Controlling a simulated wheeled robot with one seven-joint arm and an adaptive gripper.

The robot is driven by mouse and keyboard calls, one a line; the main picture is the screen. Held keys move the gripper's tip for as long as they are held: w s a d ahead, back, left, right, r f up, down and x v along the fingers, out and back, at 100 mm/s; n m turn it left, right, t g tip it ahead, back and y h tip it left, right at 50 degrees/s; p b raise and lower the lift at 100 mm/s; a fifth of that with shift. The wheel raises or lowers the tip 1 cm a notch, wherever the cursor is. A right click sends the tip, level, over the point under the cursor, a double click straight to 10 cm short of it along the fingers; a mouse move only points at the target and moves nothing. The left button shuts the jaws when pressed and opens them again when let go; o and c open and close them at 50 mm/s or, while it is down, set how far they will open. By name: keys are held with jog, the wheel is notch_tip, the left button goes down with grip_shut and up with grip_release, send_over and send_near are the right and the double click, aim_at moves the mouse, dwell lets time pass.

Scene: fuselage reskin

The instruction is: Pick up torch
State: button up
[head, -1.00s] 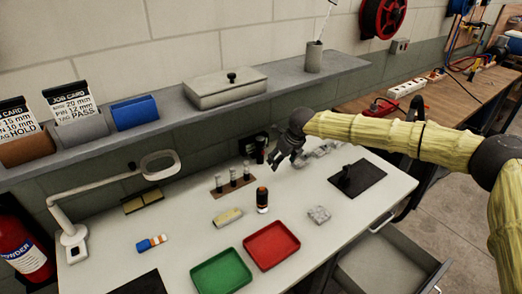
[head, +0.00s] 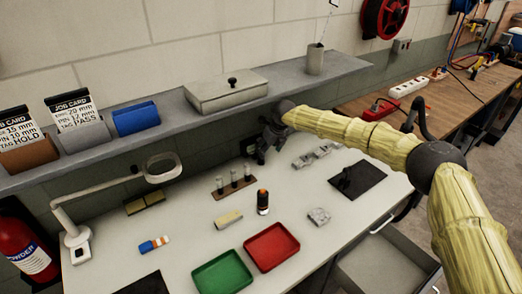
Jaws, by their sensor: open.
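The torch (head: 263,203) appears to be the small black cylinder with an orange band, standing upright on the white workbench (head: 200,225) in the head view. It stands behind the red tray and is fully in sight. My gripper (head: 261,158) is open and empty. It hangs fingers down above the back of the bench, behind the torch and clear of it. The gap between the fingers is small in this view.
A red tray (head: 272,247) and a green tray (head: 222,273) lie in front of the torch. A rack of vials (head: 233,183), a beige block (head: 228,219) and a grey piece (head: 319,216) are close by. A shelf (head: 185,121) runs behind.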

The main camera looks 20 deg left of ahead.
jog(key=shift+w+a+f+p, duration=0.3)
jog(key=shift+w+a+f, duration=0.25)
jog(key=shift+f, duration=0.2)
jog(key=shift+w+a+f+p, duration=0.25)
jog(key=shift+w+a+f, duration=0.2)
jog(key=shift+a+f, duration=0.25)
jog(key=shift+d, duration=0.1)
jog(key=c, duration=1.2)
